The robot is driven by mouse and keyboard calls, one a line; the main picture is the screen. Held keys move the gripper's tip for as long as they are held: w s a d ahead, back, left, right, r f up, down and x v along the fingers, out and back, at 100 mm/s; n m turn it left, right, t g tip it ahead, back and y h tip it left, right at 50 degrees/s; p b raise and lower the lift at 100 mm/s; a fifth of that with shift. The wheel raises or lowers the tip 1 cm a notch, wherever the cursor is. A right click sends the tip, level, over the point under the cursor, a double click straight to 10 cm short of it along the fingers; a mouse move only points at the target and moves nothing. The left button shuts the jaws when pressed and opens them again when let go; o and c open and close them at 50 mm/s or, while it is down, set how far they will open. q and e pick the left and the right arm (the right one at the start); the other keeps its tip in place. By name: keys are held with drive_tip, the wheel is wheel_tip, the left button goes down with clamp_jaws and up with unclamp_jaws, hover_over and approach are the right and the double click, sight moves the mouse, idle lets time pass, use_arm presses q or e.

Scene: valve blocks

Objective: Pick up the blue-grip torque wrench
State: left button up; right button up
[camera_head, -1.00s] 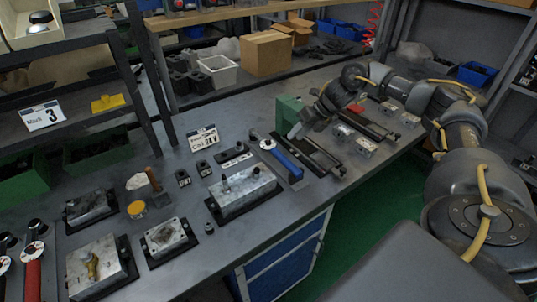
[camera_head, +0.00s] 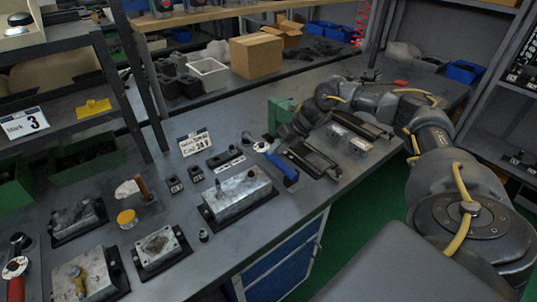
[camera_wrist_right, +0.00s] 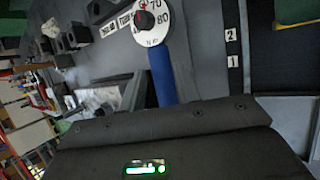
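The blue-grip torque wrench (camera_head: 283,168) lies on the grey bench, its round white dial (camera_head: 261,146) toward the back. In the right wrist view its dial (camera_wrist_right: 152,18) and blue grip (camera_wrist_right: 161,75) run down to the dark gripper body, which hides the grip's lower end. My left gripper is not in view.
A metal valve block (camera_head: 237,190) stands left of the wrench. A red-grip wrench (camera_head: 16,288) lies at far left.

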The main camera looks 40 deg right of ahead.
sight(271, 157)
drive_tip(key=shift+a+f, duration=0.2)
drive_tip(key=shift+f, duration=0.1)
drive_tip(key=p+x, duration=0.1)
drive_tip(key=x, duration=0.3)
drive_tip(key=shift+w+f+p, duration=0.2)
drive_tip(key=shift+f+p, duration=0.05)
drive_tip(key=shift+p, duration=0.05)
clamp_jaws()
drive_tip(key=shift+r, duration=0.1)
